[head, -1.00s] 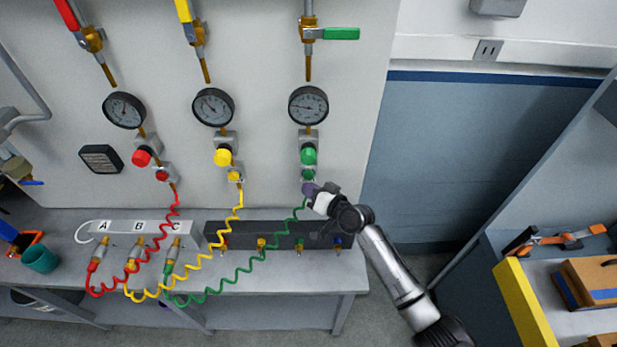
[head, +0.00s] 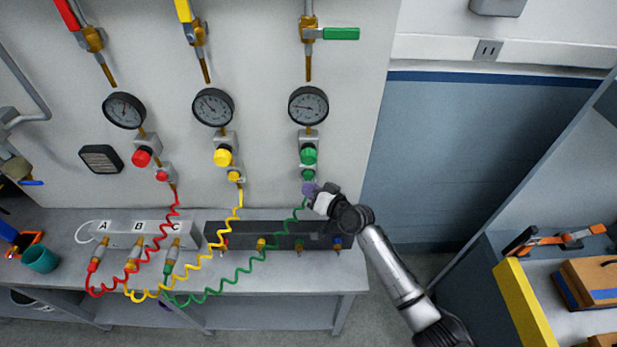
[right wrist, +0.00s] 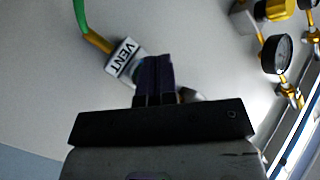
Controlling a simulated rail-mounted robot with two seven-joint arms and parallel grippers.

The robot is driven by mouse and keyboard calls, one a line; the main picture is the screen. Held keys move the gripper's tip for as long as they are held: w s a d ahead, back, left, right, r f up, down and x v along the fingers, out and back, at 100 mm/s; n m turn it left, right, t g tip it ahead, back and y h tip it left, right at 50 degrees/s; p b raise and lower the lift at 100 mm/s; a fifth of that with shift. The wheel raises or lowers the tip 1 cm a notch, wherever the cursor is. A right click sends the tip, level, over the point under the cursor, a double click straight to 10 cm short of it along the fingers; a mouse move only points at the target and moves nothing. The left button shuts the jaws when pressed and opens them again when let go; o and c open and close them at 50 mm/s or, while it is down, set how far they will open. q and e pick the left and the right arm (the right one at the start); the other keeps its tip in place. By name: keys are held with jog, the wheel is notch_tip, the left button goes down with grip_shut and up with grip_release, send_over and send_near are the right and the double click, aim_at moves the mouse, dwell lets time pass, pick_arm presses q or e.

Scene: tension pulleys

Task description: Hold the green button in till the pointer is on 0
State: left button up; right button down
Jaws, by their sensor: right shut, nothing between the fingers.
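The green button (head: 308,174) is small and round, below the larger green knob (head: 308,156) on the wall panel. The green line's round gauge (head: 308,106) is above them; its pointer lies toward the left, and its numbers are too small to read. My right gripper (head: 309,189) is shut and empty, its purple fingertips at the lower edge of the button; I cannot tell if they press it. In the right wrist view the shut fingers (right wrist: 155,77) stand next to a VENT label (right wrist: 123,57) and hide the button. My left gripper is not in view.
Red (head: 142,158) and yellow (head: 222,157) knobs with their own gauges are to the left. A green coiled hose (head: 250,262) runs below the button to the bench. A dark manifold (head: 265,236) lies under my gripper. The wall panel's right side is clear.

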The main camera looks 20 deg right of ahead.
dwell(0.4)
jog(key=shift+w+d+b, duration=0.15)
jog(key=shift+w+b, duration=0.25)
jog(key=shift+b, duration=0.05)
dwell(0.3)
jog(key=shift+w+d+b, duration=0.15)
jog(key=shift+w+b, duration=0.1)
jog(key=shift+b, duration=0.05)
dwell(0.4)
jog(key=shift+w, duration=0.25)
dwell(0.4)
dwell(4.9)
